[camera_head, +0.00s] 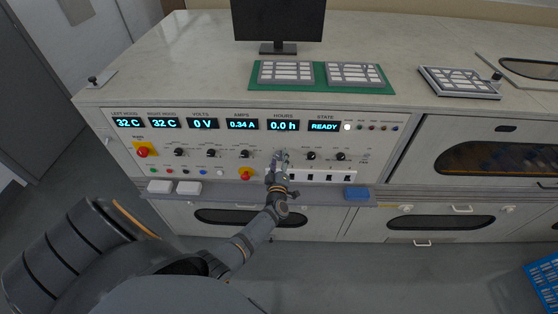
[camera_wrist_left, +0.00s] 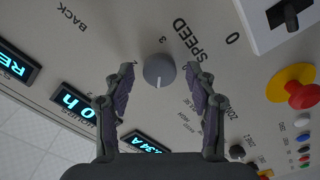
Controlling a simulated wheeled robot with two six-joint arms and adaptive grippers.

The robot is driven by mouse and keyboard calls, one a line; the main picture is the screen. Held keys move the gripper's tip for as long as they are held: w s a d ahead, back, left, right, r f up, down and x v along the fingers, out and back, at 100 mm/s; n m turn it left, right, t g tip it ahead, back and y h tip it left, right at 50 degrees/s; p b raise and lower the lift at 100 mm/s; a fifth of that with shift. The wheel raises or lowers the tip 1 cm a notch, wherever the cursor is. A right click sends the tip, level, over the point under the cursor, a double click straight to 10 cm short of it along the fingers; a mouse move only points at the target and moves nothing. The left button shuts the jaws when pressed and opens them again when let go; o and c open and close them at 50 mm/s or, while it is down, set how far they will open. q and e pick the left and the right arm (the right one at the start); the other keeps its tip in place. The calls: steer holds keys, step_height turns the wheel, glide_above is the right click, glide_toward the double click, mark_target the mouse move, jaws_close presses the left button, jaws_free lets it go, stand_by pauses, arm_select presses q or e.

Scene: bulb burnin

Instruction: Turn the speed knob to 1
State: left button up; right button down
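The speed knob (camera_wrist_left: 158,71) is a round grey knob with a white pointer line, beside the printed word SPEED in the left wrist view. The pointer line is toward the bottom of that picture. A 3 is printed above the knob and a 0 farther right; I cannot make out a 1. My left gripper (camera_wrist_left: 160,72) is open, with one finger on each side of the knob and gaps visible between. My right gripper is not in view.
The panel has a row of lit displays (camera_head: 283,125), including a READY state. Other black knobs (camera_head: 311,156), a row of switches (camera_head: 328,178), a red-and-yellow button (camera_head: 246,173) and another (camera_head: 143,150) are nearby. A blue block (camera_head: 357,193) sits on the ledge.

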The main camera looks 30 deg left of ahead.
arm_select(q)
steer(key=shift+s, duration=0.1)
steer(key=v, duration=1.2)
steer(key=s+d+f+m+g+h+b, duration=0.1)
steer(key=s+d+f+m+g+h, duration=0.2)
steer(key=f, duration=0.6)
steer(key=s+d+f+m+h, duration=0.1)
steer(key=s+f+m+h, duration=0.3)
steer(key=f, duration=0.5)
steer(key=s+d+f+m+g+h+b, duration=0.1)
steer(key=s+d+f+m+g, duration=0.1)
steer(key=s+f+m, duration=0.45)
steer(key=s+a+f+m+g, duration=0.1)
steer(key=s+f+g, duration=0.2)
steer(key=s+f, duration=0.2)
steer(key=s+a+f+m+g+b, duration=0.1)
steer(key=s+f+g, duration=0.2)
steer(key=s, duration=0.9)
steer(key=s+a+f+m+g, duration=0.1)
steer(key=s+f+g, duration=0.2)
steer(key=s+f, duration=0.5)
steer(key=shift+s+a+h, duration=0.2)
steer(key=shift+a+h, duration=0.15)
steer(key=shift+h, duration=0.05)
